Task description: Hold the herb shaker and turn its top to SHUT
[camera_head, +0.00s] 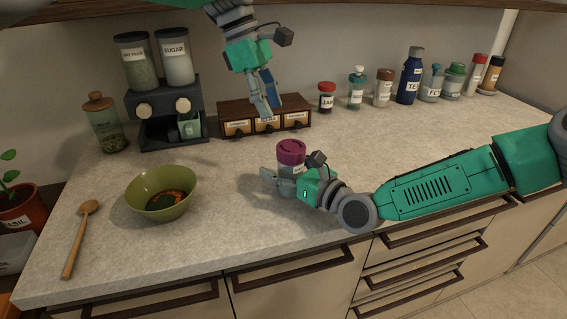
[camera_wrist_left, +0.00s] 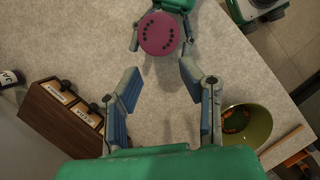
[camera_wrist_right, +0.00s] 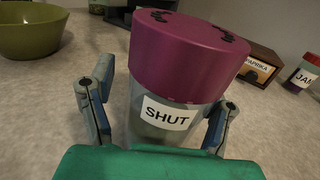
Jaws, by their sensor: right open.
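The herb shaker has a purple top (camera_head: 291,151) and a pale, see-through body, and it stands upright on the counter. Its body carries a SHUT label (camera_wrist_right: 168,113) in the right wrist view. My right gripper (camera_head: 280,178) is open, low at the shaker, with one finger on each side of the body; I cannot tell whether they touch it. My left gripper (camera_head: 266,106) is empty and open above the counter, behind and higher than the shaker. In the left wrist view its fingers are spread, and the purple top (camera_wrist_left: 158,34) with black dots lies beyond them.
A green bowl (camera_head: 162,192) and a wooden spoon (camera_head: 78,237) lie to the left. A wooden drawer box (camera_head: 262,113) stands behind the shaker, with a jam jar (camera_head: 326,98) and several bottles to its right. A dispenser (camera_head: 165,108) stands at the back left.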

